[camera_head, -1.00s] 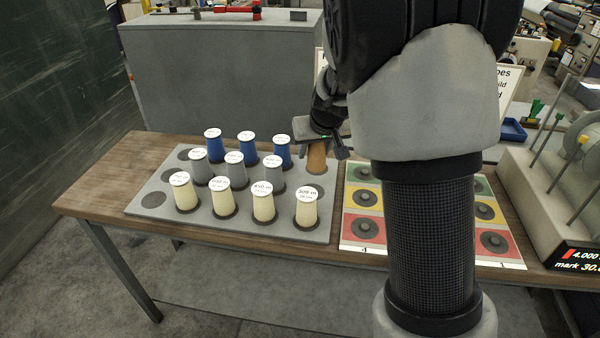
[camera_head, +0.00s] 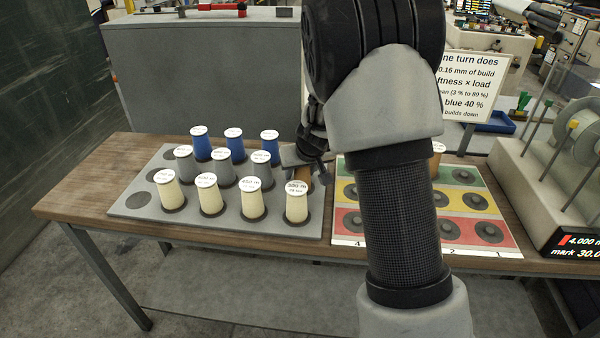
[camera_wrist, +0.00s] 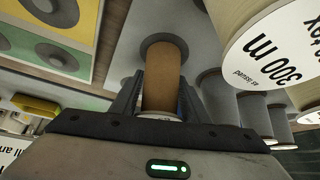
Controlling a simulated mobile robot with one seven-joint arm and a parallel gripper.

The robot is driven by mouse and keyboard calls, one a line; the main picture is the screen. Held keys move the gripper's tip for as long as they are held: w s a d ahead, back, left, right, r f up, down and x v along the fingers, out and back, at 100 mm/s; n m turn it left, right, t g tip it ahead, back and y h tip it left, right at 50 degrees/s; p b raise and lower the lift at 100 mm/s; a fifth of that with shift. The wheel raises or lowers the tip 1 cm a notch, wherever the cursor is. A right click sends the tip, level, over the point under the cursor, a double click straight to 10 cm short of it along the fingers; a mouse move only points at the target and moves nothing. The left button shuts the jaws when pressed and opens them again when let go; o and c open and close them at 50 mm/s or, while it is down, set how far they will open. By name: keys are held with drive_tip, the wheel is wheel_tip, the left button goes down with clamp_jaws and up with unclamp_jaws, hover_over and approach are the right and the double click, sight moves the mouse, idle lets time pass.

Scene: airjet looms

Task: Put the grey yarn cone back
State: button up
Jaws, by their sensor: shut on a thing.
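My gripper (camera_head: 305,163) is at the right end of the grey rack (camera_head: 118,212). It is shut on a tan-brown cone with a pale end, seen in the wrist view (camera_wrist: 163,75); only a sliver shows in the head view (camera_head: 303,180). The cone stands upright at a dark ring in the rack, in line with the grey cones (camera_head: 222,170); I cannot tell whether it is fully seated. The grey cones are apart from my gripper, to its left. My arm hides part of the rack's back right.
Cream cones (camera_head: 210,197) stand in the front row, one close to my gripper (camera_wrist: 280,40). Blue cones (camera_head: 236,148) stand behind. The left sockets are empty. A coloured mat (camera_head: 470,178) with discs lies right, with a brown cone (camera_head: 438,148) partly behind my arm.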

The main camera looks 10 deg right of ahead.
drive_tip(key=shift+f, duration=0.2)
drive_tip(key=o, duration=1.2)
drive_tip(key=shift+c, duration=0.2)
drive_tip(key=shift+r, duration=0.1)
